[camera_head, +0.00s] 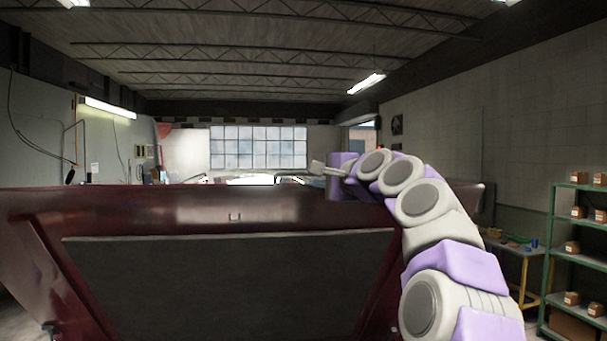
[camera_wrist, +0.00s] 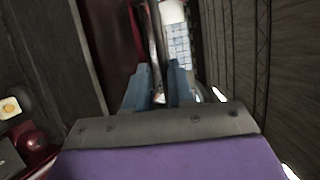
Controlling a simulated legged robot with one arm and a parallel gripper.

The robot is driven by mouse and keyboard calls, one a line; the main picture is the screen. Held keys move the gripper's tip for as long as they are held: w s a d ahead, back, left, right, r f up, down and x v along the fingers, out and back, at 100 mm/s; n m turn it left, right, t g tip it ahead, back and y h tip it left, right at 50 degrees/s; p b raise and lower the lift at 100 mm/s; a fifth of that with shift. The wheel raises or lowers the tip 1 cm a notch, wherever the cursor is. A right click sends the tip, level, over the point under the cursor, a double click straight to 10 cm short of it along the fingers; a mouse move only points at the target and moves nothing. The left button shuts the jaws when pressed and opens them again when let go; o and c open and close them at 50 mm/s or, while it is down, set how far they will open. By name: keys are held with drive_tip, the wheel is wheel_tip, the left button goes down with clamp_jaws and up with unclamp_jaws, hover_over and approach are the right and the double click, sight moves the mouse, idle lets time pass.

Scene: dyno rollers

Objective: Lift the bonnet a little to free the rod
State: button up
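The bonnet (camera_head: 120,212) is a raised dark red panel, and its underside with a dark pad (camera_head: 230,285) faces me. My gripper (camera_head: 318,168) is at the bonnet's upper edge, right of the middle, at the end of my arm. In the wrist view the two blue-grey fingers (camera_wrist: 160,80) stand close together with a narrow gap, and a thin strip runs in line with that gap. The red of the bonnet (camera_wrist: 116,38) lies to their left. I cannot tell whether the fingers touch or hold the edge. I cannot make out the rod in either view.
A green shelf (camera_head: 553,240) with small boxes stands at the right, near a yellow-legged table (camera_head: 524,270) with small items. A paned window (camera_head: 258,147) is in the far wall. The bonnet fills the lower left and middle, and hides the floor behind it.

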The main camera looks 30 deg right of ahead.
sight(308, 175)
drive_tip(key=w+a, duration=0.1)
drive_tip(key=w, duration=0.1)
drive_tip(key=w+a, duration=0.1)
drive_tip(key=w, duration=0.1)
drive_tip(key=shift+w+a+p, duration=0.1)
drive_tip(key=shift+a+p, duration=0.05)
drive_tip(key=shift+p, duration=0.15)
drive_tip(key=shift+a+r, duration=0.1)
drive_tip(key=shift+a, duration=0.3)
drive_tip(key=d, duration=0.3)
drive_tip(key=shift+w, duration=0.1)
drive_tip(key=shift+c, duration=0.6)
drive_tip(key=shift+d, duration=0.2)
drive_tip(key=c, duration=0.3)
drive_tip(key=shift+a, duration=0.4)
clamp_jaws()
